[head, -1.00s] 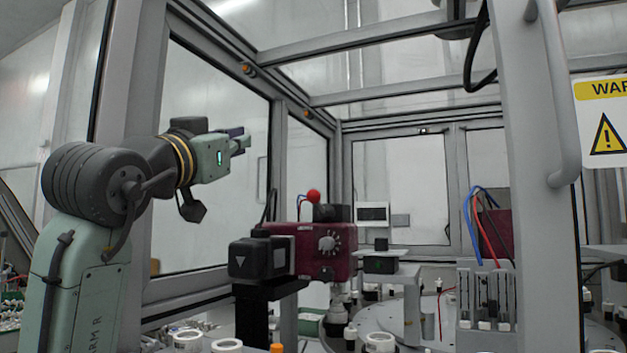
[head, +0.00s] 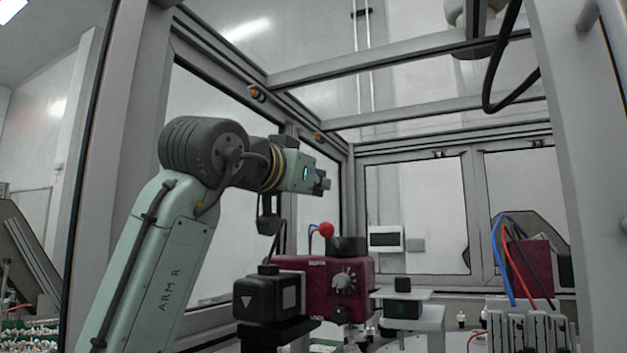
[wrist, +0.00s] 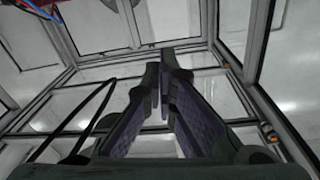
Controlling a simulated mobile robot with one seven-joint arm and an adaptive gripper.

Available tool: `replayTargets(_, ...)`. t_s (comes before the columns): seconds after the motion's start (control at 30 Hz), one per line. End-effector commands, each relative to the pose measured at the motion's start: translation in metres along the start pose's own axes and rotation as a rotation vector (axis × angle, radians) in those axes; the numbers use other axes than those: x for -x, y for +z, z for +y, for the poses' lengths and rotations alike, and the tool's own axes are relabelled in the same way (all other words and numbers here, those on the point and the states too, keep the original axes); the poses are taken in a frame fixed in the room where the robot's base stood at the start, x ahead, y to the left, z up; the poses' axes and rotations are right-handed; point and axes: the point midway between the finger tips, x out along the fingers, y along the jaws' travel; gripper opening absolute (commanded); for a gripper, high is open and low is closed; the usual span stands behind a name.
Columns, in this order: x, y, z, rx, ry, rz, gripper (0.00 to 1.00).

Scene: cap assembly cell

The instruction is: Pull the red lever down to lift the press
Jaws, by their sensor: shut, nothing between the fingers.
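The red lever shows as a round red knob (head: 326,229) on top of the maroon press unit (head: 318,290) in the head view. The press unit has a round dial on its front. My gripper (head: 326,183) is above the red knob, pointing right and apart from it. In the wrist view my gripper (wrist: 165,78) has its two dark fingers converging at the tips, shut with nothing between them. The red knob is not clear in the wrist view.
A black box with a white triangle (head: 265,300) stands left of the press. A small white-topped stand (head: 414,312) is to its right. Metal frame beams (head: 400,57) cross overhead, with a hanging black cable (head: 490,80). Red and blue wires (head: 512,265) are at right.

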Motion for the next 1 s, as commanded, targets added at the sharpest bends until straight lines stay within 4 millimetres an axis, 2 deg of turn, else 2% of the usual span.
replayTargets(0.1,-0.028,-0.004,-0.001,0.001,0.0,-0.003,0.0)
replayTargets(0.3,-0.07,-0.004,-0.002,0.001,-0.001,-0.002,0.0)
replayTargets(0.4,-0.059,0.018,-0.002,0.001,-0.003,-0.001,0.0)
replayTargets(0.6,-0.053,0.034,-0.002,0.0,-0.002,0.001,0.0)
replayTargets(1.0,-0.052,0.038,0.0,0.0,-0.001,0.001,0.0)
